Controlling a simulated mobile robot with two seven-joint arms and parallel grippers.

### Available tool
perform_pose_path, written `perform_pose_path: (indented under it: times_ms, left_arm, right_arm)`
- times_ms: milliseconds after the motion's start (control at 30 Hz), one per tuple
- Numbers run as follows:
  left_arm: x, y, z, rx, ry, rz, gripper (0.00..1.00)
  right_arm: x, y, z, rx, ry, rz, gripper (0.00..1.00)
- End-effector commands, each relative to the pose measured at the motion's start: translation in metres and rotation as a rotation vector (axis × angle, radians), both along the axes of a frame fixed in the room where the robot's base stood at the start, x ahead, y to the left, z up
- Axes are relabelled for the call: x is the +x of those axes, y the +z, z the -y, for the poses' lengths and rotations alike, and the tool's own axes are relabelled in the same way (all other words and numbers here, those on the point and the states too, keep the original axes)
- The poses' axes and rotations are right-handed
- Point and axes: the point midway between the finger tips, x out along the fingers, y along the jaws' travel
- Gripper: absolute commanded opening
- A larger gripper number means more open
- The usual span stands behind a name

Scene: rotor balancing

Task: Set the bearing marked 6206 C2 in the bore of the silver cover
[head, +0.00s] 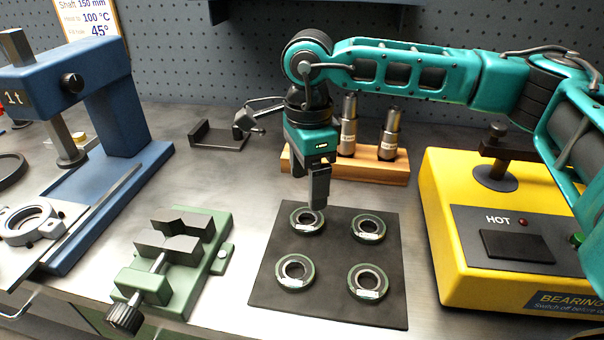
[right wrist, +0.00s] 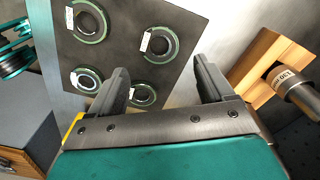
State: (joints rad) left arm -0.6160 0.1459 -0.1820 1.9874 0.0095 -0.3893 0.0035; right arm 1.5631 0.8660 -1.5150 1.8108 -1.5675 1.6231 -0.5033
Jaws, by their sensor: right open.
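Several dark bearings with pale tags lie on a black mat: far left (head: 295,219), far right (head: 381,229), near left (head: 281,271) and near right (head: 381,281). The tags are too small to read, so I cannot tell which is 6206 C2. My right gripper (head: 318,204) points down just above the far-left bearing, open and empty. In the right wrist view its fingers (right wrist: 163,82) are spread, with a bearing (right wrist: 172,46) just beyond the gap. The silver cover (head: 42,227) lies at the left by the blue press, its round bore facing up. My left gripper is not seen.
The blue press (head: 112,110) stands at the left, the green vise (head: 185,262) between it and the mat (head: 265,296). A yellow heater (head: 450,250) stands right. A wooden block (head: 375,172) with metal cylinders and a dark bracket (head: 215,135) stand behind.

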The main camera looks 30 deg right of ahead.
Motion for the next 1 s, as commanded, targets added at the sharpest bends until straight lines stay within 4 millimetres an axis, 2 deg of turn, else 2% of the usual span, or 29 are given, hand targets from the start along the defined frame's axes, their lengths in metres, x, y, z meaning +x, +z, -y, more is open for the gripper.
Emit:
perform_pose_path:
  times_ms: [400, 533, 667, 933, 1000]
  left_arm:
    - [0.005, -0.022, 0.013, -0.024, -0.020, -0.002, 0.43]
    - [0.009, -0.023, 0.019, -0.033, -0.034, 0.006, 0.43]
    - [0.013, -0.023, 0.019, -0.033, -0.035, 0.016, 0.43]
    - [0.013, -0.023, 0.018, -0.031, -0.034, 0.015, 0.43]
    - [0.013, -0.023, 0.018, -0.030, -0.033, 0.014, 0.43]
  right_arm:
    - [-0.001, -0.057, -0.001, 0.003, -0.001, -0.004, 0.81]
    - [-0.001, -0.070, -0.001, 0.004, 0.000, -0.002, 0.81]
    - [0.000, -0.076, -0.001, 0.003, 0.000, -0.002, 0.81]
    - [0.000, -0.075, -0.001, 0.004, 0.000, -0.001, 0.81]
    - [0.000, -0.075, -0.001, 0.004, 0.000, -0.001, 0.74]
